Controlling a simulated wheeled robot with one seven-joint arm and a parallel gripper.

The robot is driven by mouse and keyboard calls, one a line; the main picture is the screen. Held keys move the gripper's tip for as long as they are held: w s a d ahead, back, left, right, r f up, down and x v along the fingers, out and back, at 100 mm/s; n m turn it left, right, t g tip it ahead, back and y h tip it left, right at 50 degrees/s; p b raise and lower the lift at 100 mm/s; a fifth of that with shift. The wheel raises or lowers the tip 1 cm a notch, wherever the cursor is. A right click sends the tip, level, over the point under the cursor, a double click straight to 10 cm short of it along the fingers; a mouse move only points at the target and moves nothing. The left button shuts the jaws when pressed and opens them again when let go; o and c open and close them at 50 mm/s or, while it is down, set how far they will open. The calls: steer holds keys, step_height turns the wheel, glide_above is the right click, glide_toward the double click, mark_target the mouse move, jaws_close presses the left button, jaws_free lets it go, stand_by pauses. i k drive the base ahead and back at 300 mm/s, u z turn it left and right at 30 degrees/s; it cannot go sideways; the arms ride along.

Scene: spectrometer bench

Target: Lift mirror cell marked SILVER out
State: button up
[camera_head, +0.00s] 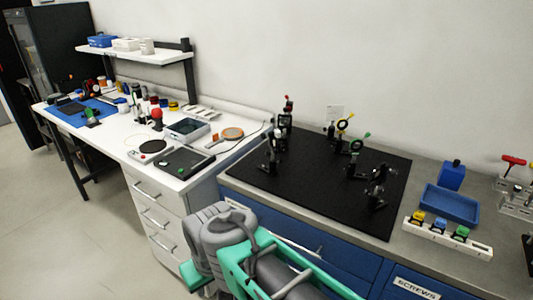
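I cannot read the mark SILVER anywhere, so I cannot tell which piece is that mirror cell. Several small black optic mounts stand on a black breadboard (310,196). One mount has a yellow ring (345,123), one a green top (360,140), one a red top (288,101). A white holder (470,246) at the right bears a yellow piece (418,217), a blue piece (440,223) and a green piece (461,232), their labels too small to read.
A blue tray (450,205) and a blue block (452,175) lie behind the white holder. Red-handled tools (513,160) stand at the right edge. A cluttered white bench (195,181) with a shelf (140,56) is at the left. Blue drawers, one labelled SCREWS (416,289), front the grey bench.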

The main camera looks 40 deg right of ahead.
mark_target(278, 133)
steer(key=u, duration=0.4)
steer(key=i, duration=1.4)
steer(key=z, duration=0.15)
